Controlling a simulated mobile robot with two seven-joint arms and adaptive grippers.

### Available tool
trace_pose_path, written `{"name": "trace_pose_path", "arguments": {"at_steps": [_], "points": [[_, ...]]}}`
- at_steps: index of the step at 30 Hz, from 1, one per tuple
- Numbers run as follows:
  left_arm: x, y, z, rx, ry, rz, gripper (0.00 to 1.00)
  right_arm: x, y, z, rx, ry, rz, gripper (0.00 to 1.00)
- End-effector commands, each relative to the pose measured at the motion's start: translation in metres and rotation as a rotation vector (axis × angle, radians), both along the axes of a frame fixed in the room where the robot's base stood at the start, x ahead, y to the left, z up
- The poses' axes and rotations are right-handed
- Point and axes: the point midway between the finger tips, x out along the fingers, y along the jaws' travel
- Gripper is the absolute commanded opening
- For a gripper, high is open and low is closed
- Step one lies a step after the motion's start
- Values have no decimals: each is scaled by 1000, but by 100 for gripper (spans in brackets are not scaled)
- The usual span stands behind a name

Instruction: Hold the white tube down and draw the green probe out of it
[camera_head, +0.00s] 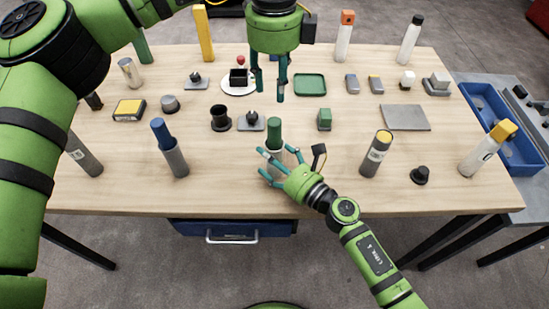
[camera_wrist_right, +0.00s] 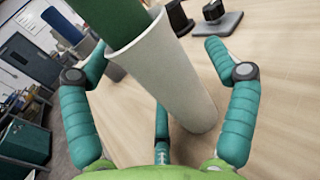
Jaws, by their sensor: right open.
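The green probe (camera_head: 274,132) stands upright in the white tube (camera_head: 275,160) near the table's front middle. In the right wrist view the probe (camera_wrist_right: 108,18) comes out of the top of the tube (camera_wrist_right: 172,75). My right gripper (camera_head: 277,156) is open, its fingers spread on either side of the tube's lower part, with visible gaps in the wrist view. My left gripper (camera_head: 270,92) points down above the table, behind and above the probe. Its fingers are apart with nothing between them. The tube's base is partly hidden by my right gripper.
A dark round-based holder (camera_head: 220,119) and a small clamp block (camera_head: 251,122) stand just behind the tube. A blue-topped grey cylinder (camera_head: 170,148) is to the left, a yellow-topped one (camera_head: 377,155) to the right. A green block (camera_head: 324,119) is behind right. The table front beside the tube is clear.

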Motion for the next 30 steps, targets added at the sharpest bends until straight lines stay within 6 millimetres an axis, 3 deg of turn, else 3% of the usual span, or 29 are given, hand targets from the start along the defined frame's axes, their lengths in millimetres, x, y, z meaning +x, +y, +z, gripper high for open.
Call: {"name": "trace_pose_path", "arguments": {"at_steps": [1, 3, 6, 9, 10, 11, 12, 17, 30], "points": [[0, 0, 0, 0, 0, 0, 39, 0, 0, 0, 0, 0, 0, 86], [0, 0, 0, 0, 0, 0, 39, 0, 0, 0, 1, -1, 0, 58], [0, 0, 0, 0, 0, 0, 39, 0, 0, 0, 1, -1, 0, 25], [0, 0, 0, 0, 0, 0, 39, 0, 0, 0, 1, -1, 0, 25], [0, 0, 0, 0, 0, 0, 43, 0, 0, 0, 1, -1, 0, 25], [0, 0, 0, 0, 0, -1, 55, 0, 0, 0, 1, -1, 0, 25], [0, 0, 0, 0, 0, -6, 58, 0, 0, 0, 1, -1, 0, 24], [0, 0, -2, -1, 1, -113, 58, 0, 0, 0, 1, -1, 0, 24], [0, 0, -15, 0, 1, -1034, 58, 0, 0, 0, 1, -1, 0, 24]]}}
